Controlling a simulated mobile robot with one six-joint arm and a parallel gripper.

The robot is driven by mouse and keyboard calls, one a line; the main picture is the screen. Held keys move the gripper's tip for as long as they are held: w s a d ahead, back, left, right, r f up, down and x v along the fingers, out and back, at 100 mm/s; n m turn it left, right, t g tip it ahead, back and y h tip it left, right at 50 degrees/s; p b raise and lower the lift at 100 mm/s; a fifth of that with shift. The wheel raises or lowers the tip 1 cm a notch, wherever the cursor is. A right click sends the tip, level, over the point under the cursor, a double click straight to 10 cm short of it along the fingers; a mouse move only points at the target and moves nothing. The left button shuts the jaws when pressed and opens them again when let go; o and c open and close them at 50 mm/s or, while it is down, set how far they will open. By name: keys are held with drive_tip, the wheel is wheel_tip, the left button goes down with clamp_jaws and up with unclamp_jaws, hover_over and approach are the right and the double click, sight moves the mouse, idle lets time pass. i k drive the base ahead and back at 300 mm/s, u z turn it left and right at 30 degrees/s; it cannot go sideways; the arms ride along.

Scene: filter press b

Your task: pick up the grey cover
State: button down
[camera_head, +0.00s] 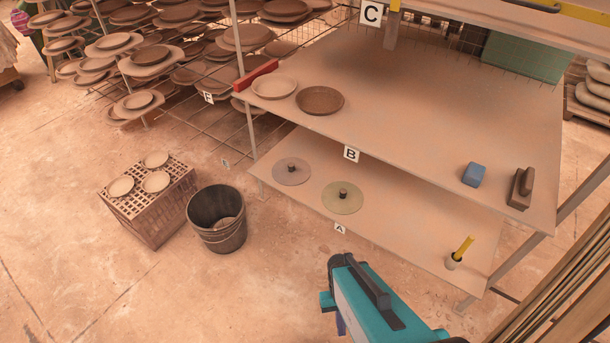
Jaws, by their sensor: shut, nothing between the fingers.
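The grey cover (291,172) is a flat round disc with a dark knob at its middle. It lies flat on the left part of the lower shelf (420,218), by the label A. A similar olive-green cover (343,198) with a dark knob lies just right of it, a small gap apart. My gripper's fingers do not show.
The upper shelf (420,120) overhangs the lower one and holds a pale plate (274,86), a brown plate (320,100), a blue block (473,175) and a dark-handled tool (520,188). A bucket (217,220) and a perforated block (150,205) stand left.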

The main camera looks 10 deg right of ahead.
sight(290, 170)
drive_tip(key=k, duration=0.35)
drive_tip(key=u, duration=0.15)
drive_tip(key=i, duration=0.9)
drive_tip(key=z, duration=0.05)
drive_tip(key=k, duration=0.1)
drive_tip(key=z, duration=1.25)
